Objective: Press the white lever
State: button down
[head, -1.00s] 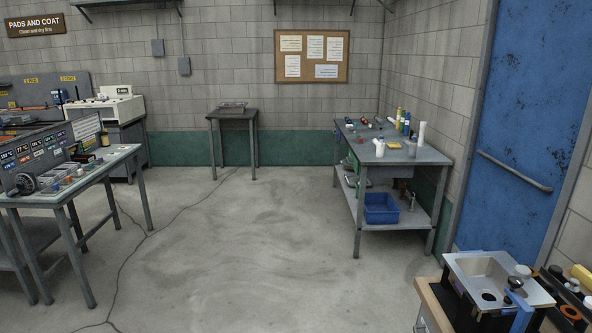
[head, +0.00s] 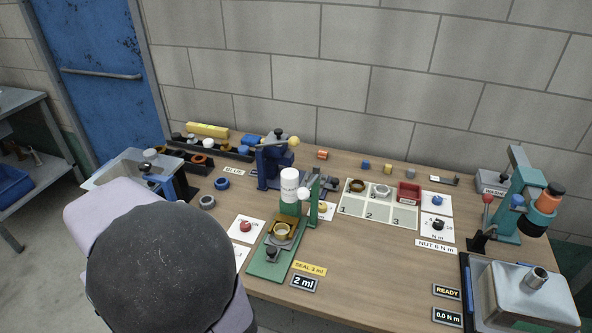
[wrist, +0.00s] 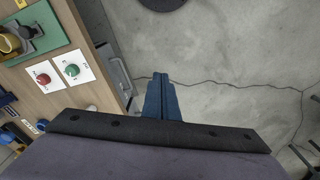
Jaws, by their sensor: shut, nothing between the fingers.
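A green dispenser stand (head: 270,262) on the bench holds a white bottle (head: 289,183) with a green lower part. A white ball knob (head: 304,193), seemingly the end of the white lever, shows beside the bottle; the lever's arm is hard to make out. A brass-coloured cup (head: 282,232) sits below the bottle. My gripper (wrist: 162,78) shows in the wrist view, with its blue fingers together and empty, over the concrete floor beside the bench edge. It is apart from the lever. My arm covers the head view's lower left, and the gripper is hidden there.
A blue press (head: 275,165) with a pale yellow knob stands behind left of the dispenser. A numbered tray (head: 378,212) lies to the right. Further right are a red-knobbed lever (head: 487,199), a teal stand (head: 515,195) and a metal box (head: 530,297).

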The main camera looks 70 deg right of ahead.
jog(key=s+d+r+m+p, duration=0.1)
jog(key=s+d+r+m, duration=0.2)
jog(key=d, duration=0.5)
jog(key=d+r+m+h, duration=0.1)
jog(key=d+r+m, duration=0.1)
jog(key=d+r, duration=0.45)
jog(key=s+d+r+m+p, duration=0.1)
jog(key=s+d+r+m, duration=0.2)
jog(key=d, duration=0.6)
jog(key=s+d+r+m, duration=0.3)
jog(key=s+d+r, duration=0.2)
jog(key=s, duration=0.3)
jog(key=s+d+r+m+h+p, duration=0.1)
jog(key=s+d+r+m, duration=0.1)
jog(key=s+d+r, duration=0.4)
jog(key=s, duration=0.3)
jog(key=shift+d+r+m+g, duration=0.2)
jog(key=shift+r+m+g, duration=0.1)
jog(key=shift+m, duration=0.1)
jog(key=shift+f, duration=0.1)
